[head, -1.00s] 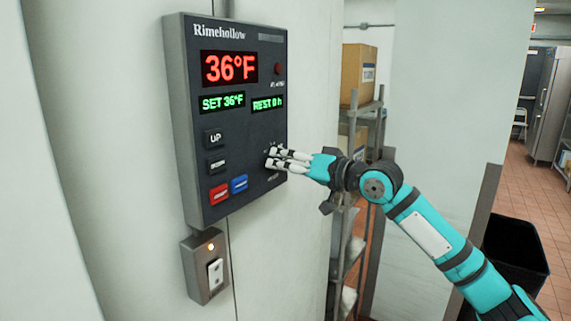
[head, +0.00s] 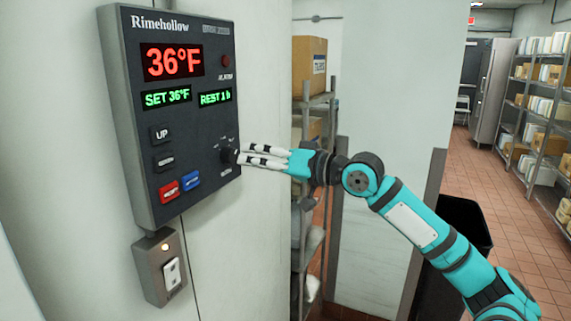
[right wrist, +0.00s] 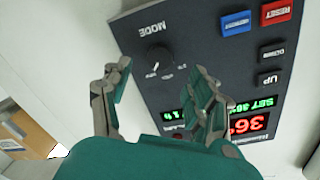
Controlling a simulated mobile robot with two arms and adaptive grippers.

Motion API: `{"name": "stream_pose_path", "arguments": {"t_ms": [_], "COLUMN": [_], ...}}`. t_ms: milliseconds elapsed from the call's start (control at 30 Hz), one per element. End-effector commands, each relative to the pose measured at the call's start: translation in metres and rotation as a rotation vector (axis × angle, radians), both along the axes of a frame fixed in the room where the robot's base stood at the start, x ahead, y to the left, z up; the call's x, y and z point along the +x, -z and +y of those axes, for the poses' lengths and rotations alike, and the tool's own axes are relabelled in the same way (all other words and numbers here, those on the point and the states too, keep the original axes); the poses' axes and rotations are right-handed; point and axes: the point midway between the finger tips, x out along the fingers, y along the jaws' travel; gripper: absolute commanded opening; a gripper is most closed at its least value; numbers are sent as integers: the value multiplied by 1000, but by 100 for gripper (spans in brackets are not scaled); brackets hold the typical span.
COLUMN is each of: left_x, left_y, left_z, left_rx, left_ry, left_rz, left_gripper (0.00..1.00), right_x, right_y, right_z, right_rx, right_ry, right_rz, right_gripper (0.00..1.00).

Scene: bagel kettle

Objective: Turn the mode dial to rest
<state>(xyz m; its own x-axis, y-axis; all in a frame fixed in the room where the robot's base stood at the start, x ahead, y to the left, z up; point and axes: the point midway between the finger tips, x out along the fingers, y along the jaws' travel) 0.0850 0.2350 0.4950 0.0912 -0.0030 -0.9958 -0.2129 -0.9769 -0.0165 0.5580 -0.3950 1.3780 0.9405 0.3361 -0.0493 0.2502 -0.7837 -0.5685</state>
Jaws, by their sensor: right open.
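The control panel (head: 205,110) is a dark grey box on the pale wall, marked Rimehollow. Its mode dial (right wrist: 158,57) is a small black round knob under the word MODE in the right wrist view, with a white pointer mark; its setting is too small to read. In the head view the dial (head: 228,155) sits at the panel's lower right. My right gripper (head: 246,154) is open and empty, its fingertips just right of the dial. In the right wrist view its fingers (right wrist: 160,70) are spread, with the dial showing between them. My left gripper is out of view.
The displays read 36°F (head: 172,62), SET 36°F (head: 166,97) and REST 1 h (head: 215,97). UP (head: 161,134), red (head: 169,192) and blue (head: 191,180) buttons lie left of the dial. A switch box (head: 160,268) is below. A shelf with boxes (head: 310,62) stands behind my arm.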

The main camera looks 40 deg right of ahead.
Motion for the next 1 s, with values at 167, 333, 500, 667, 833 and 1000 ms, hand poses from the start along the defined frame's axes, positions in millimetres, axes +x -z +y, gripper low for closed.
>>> {"name": "stream_pose_path", "arguments": {"t_ms": [167, 333, 500, 667, 833, 1000], "left_x": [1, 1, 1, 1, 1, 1], "left_y": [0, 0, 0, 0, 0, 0], "left_z": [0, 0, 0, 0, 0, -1], "left_rx": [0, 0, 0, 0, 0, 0], "left_ry": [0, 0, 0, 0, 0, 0], "left_rz": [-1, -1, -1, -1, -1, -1], "left_gripper": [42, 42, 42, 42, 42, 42], "right_x": [-21, -41, -55, -59, -59, -59], "right_y": [0, -2, -3, -3, -3, -3], "right_z": [-7, -14, -19, -21, -21, -21], "right_rx": [4, 2, 1, -1, -1, -1], "right_ry": [-3, -2, -1, -1, -1, -1], "right_rz": [2, 0, 1, 1, 0, 0], "right_gripper": [60, 60, 60, 60, 60, 60]}}
